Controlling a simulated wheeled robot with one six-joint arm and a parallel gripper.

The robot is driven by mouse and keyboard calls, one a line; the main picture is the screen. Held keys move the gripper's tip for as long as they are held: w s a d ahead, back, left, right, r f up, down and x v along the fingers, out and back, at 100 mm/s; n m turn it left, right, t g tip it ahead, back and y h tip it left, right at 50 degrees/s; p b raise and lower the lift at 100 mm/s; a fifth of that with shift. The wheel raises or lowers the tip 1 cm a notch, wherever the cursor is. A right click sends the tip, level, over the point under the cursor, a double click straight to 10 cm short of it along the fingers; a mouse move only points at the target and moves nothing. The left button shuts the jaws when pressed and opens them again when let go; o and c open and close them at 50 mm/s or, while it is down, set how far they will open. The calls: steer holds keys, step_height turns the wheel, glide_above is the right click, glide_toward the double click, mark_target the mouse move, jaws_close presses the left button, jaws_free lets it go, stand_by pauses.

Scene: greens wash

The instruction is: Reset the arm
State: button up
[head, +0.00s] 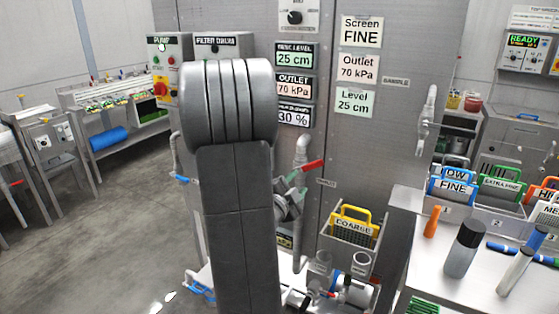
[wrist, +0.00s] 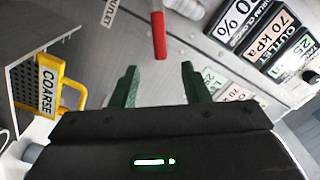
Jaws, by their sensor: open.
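My gripper (wrist: 158,88) shows in the wrist view with its two green fingers apart and nothing between them. A red valve handle (wrist: 158,36) is just beyond the fingertips in that view, apart from them as far as I can tell. In the head view my grey arm stands up across the middle and hides part of the panel. The red handle (head: 312,166) shows just right of my arm there, on a pipe fitting. Green finger parts seem to show beside that fitting, partly hidden by my arm.
A grey panel (head: 388,90) with labels stands close ahead. A yellow-handled COARSE screen (head: 354,222) sits in a holder at its foot. A steel table (head: 460,285) at right holds bottles (head: 465,248) and FINE screen (head: 453,186). Open floor (head: 90,250) lies at left.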

mark_target(314, 167)
steer(key=p+x, duration=0.3)
steer(key=x, duration=1)
steer(key=shift+w+d, duration=0.1)
steer(key=shift+d, duration=0.05)
steer(key=shift+f, duration=0.1)
